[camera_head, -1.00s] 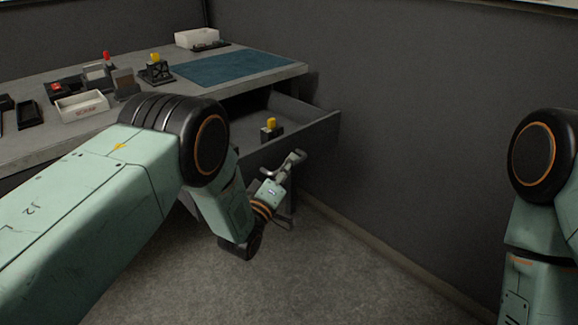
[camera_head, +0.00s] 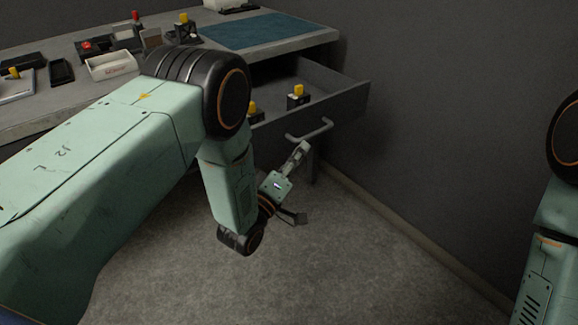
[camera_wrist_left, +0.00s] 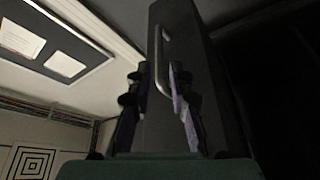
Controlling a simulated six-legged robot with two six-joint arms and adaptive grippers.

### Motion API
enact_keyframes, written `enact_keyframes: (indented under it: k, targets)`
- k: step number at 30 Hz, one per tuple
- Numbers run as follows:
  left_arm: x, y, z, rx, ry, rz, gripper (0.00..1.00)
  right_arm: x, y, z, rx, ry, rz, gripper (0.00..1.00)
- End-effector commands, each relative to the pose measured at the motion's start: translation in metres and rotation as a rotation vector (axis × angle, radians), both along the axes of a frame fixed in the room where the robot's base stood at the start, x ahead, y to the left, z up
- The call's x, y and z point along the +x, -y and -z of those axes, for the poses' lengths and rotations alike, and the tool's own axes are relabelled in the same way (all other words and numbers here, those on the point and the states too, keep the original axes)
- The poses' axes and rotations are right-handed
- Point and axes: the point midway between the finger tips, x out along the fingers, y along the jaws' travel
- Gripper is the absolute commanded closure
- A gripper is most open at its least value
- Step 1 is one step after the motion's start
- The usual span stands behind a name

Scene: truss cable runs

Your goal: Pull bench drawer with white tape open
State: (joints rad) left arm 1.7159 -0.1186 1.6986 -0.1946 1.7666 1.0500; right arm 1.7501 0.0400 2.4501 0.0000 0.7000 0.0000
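The bench drawer (camera_head: 350,108) stands pulled out from under the bench top, its inside visible. Its bar handle (camera_head: 309,131) is on the front panel; I cannot make out white tape on it. In the left wrist view the left gripper (camera_wrist_left: 158,90) has a finger on each side, with the handle (camera_wrist_left: 161,60) and drawer front beyond. My right arm shows at the right edge; its gripper is out of view.
Yellow-topped parts (camera_head: 298,96) sit in the drawer. The bench top (camera_head: 210,62) carries a blue mat (camera_head: 262,30), a white bin (camera_head: 112,66) and several small devices. A dark wall (camera_head: 440,110) is close on the right. The floor (camera_head: 330,250) in front is clear.

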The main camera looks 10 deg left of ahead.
Motion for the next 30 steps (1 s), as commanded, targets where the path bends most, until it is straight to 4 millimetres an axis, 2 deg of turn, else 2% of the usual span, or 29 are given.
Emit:
enact_keyframes:
  k: [4, 10, 27, 29, 30]
  targets:
    - [-0.023, -0.008, 0.006, 0.001, -0.003, -0.001, 0.80, 0.000, 0.000, 0.000, 0.000, 0.000, 0.000, 0.60]
    - [-0.039, -0.013, 0.009, 0.000, -0.001, -0.001, 0.80, 0.000, 0.000, 0.000, 0.000, 0.000, 0.000, 0.60]
    - [-0.041, -0.014, 0.010, 0.021, 0.003, -0.004, 0.80, 0.000, 0.000, 0.000, 0.000, 0.000, 0.000, 0.60]
    - [-0.039, -0.013, 0.017, 0.074, -0.012, -0.014, 0.80, 0.000, 0.000, 0.000, 0.000, 0.000, 0.000, 0.60]
    - [-0.039, -0.014, 0.027, 0.133, -0.041, -0.024, 0.80, 0.000, 0.000, 0.000, 0.000, 0.000, 0.000, 0.60]
